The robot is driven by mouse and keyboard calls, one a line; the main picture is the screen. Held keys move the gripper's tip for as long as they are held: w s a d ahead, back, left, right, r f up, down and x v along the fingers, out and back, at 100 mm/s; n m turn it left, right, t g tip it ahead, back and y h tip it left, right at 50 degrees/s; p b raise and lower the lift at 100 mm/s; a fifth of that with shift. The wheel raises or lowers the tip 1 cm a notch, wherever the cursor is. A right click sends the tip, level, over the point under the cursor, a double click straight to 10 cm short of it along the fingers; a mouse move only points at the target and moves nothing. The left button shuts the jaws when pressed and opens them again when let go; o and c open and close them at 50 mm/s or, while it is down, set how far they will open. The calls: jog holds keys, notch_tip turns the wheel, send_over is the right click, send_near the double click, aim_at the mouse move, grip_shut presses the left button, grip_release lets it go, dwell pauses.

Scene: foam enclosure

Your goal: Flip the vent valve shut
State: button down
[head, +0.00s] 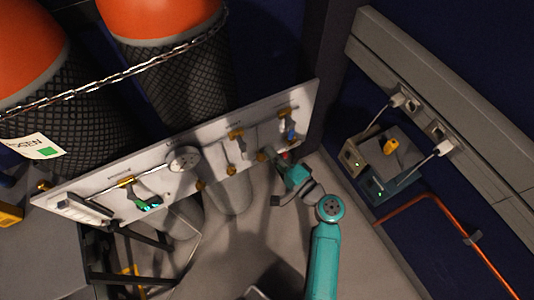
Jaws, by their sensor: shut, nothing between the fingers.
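A pale valve panel (105,184) runs diagonally across the middle, with several brass fittings. Its printed labels are too small to read, so I cannot tell which valve is the vent. At its right end is a brass valve with a blue lever (291,130). Left of that is another brass valve (236,134). A green-handled valve (148,203) sits near the panel's left end. My gripper (274,158) is shut and empty at the panel's lower right edge, just below the blue lever. A small red part shows beside it; contact cannot be made out.
Orange-topped cylinders (165,20) in black mesh stand behind the panel, held by a chain (115,78). Right of my arm are small boxes (385,160) with cables, a wall trunking (455,110) and an orange pipe (440,205).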

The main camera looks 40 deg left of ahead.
jog(key=s+d, duration=0.1)
jog(key=d, duration=0.7)
jog(key=shift+s+d, duration=0.3)
jog(key=shift+s, duration=0.05)
jog(key=s+d+f+m+t+h, duration=0.1)
jog(key=s+d+f+t+h, duration=0.4)
jog(key=d, duration=0.6)
jog(key=s+d+f+m+t+h, duration=0.25)
jog(key=s+d+f+h, duration=0.4)
jog(key=d, duration=0.45)
jog(key=s+d+r+n+t+h, duration=0.3)
jog(key=s+d+r+h, duration=0.2)
jog(key=s+d+r, duration=0.4)
jog(key=s+d+r+n+t+h, duration=0.1)
jog(key=s+d+r+n, duration=0.1)
jog(key=s+r, duration=0.5)
notch_tip(320, 180, up, 2)
jog(key=shift+d+r+n, duration=0.25)
jog(key=shift+d+n, duration=0.1)
jog(key=shift+d, duration=0.35)
